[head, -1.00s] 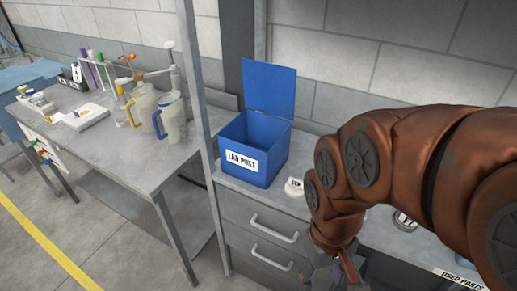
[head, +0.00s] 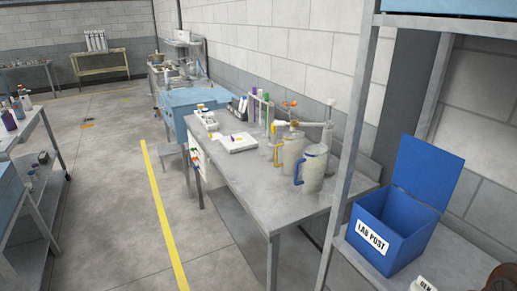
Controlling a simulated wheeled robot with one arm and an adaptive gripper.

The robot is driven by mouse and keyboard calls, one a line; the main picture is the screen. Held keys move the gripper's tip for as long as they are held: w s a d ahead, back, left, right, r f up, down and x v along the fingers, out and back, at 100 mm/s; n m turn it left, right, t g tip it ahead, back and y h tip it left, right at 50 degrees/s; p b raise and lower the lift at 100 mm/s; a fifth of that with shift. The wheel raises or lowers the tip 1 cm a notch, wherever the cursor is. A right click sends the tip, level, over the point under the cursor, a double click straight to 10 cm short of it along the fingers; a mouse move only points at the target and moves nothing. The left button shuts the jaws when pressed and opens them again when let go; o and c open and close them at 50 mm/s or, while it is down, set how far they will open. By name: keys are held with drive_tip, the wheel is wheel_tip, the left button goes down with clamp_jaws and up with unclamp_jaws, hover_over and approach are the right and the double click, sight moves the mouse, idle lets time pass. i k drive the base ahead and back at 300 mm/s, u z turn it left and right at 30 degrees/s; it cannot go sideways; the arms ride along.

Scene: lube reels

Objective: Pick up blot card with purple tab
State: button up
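I cannot make out a blot card with a purple tab for sure. On the grey workbench (head: 262,197) in the head view, a white flat tray or pad (head: 238,145) bears a small yellowish mark and tiny dark details. Behind it, upright tube-like items with purple (head: 254,107) and green colour stand in a rack. A small dark holder (head: 238,108) with white items is left of the rack. My gripper is out of view; only a bit of my brown arm shows at the lower right corner.
Two pale jugs, one with a yellow handle (head: 277,152) and one with a blue handle (head: 298,166), stand on the bench. A blue open LAB POST box (head: 380,236) sits on the right shelf.

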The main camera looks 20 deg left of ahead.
sight(238, 139)
drive_tip(key=k, duration=0.55)
drive_tip(key=u, duration=1.15)
drive_tip(key=i, duration=1.1)
drive_tip(key=u, duration=1.15)
drive_tip(key=i, duration=1.9)
drive_tip(key=z, duration=0.65)
drive_tip(key=i, duration=1.35)
drive_tip(key=z, duration=1.6)
drive_tip(key=i, duration=0.35)
drive_tip(key=z, duration=0.1)
